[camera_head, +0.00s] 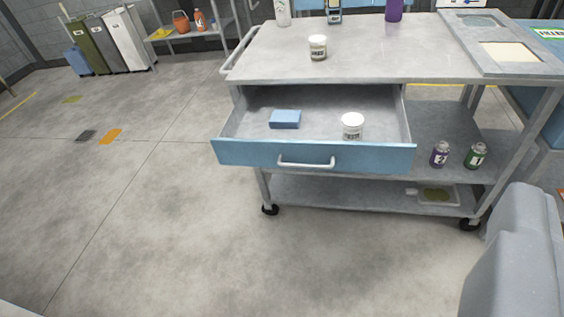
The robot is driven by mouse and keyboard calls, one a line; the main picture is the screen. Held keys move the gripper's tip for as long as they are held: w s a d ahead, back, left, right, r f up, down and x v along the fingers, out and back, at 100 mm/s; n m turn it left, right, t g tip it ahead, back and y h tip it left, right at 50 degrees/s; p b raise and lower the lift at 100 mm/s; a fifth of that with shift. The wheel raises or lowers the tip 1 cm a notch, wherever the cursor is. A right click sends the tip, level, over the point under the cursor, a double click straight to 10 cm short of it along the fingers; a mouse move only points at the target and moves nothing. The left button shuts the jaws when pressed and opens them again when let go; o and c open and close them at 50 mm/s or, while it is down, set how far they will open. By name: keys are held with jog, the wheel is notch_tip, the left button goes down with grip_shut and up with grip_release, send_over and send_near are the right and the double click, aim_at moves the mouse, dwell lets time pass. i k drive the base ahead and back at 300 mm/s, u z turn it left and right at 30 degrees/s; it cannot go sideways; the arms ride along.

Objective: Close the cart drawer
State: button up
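The cart drawer (245,154) is pulled well out from under the cart top, toward me. It has a blue front with a light grey bar handle (306,163). Inside the drawer lie a blue block (285,119) on the left and a white labelled jar (352,126) on the right. The grey cart (380,62) stands on casters. My gripper's fingers are not in view, and nothing is seen touching the handle. A rounded grey part, which looks like my own body, fills the lower right corner.
A jar (317,47) and several bottles stand on the cart top. Two small cans (440,154) and a tray (440,195) are on lower shelves. Bins (125,40) and a shelf with an orange bucket (181,21) stand far left. The floor before the drawer is clear.

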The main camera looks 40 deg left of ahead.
aim_at(246, 139)
jog(key=u, duration=0.85)
jog(key=i, duration=1)
jog(key=z, duration=0.45)
jog(key=k, duration=1.5)
jog(key=u, duration=0.3)
jog(key=i, duration=0.25)
jog(key=u, duration=0.15)
